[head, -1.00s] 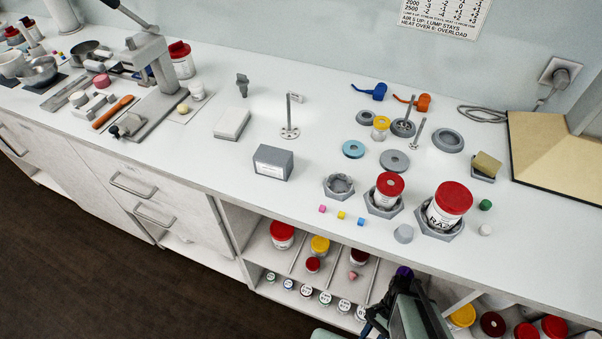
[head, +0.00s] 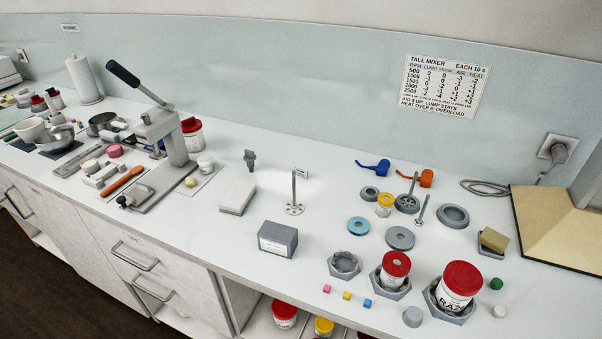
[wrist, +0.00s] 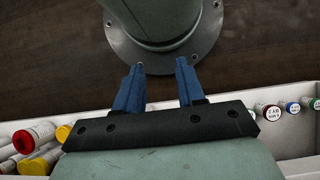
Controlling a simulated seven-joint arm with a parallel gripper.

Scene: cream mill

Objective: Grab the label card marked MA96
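No card reading MA96 can be made out. A grey block (head: 277,240) on the bench carries a white label on its front, with print too small to read.
Hexagonal holders (head: 345,265) and red-lidded jars (head: 463,280) stand at the bench's front right. A lever press (head: 165,140) stands to the left. In the wrist view, lidded tubs (wrist: 34,137) line the shelf, and my round base flange lies ahead.

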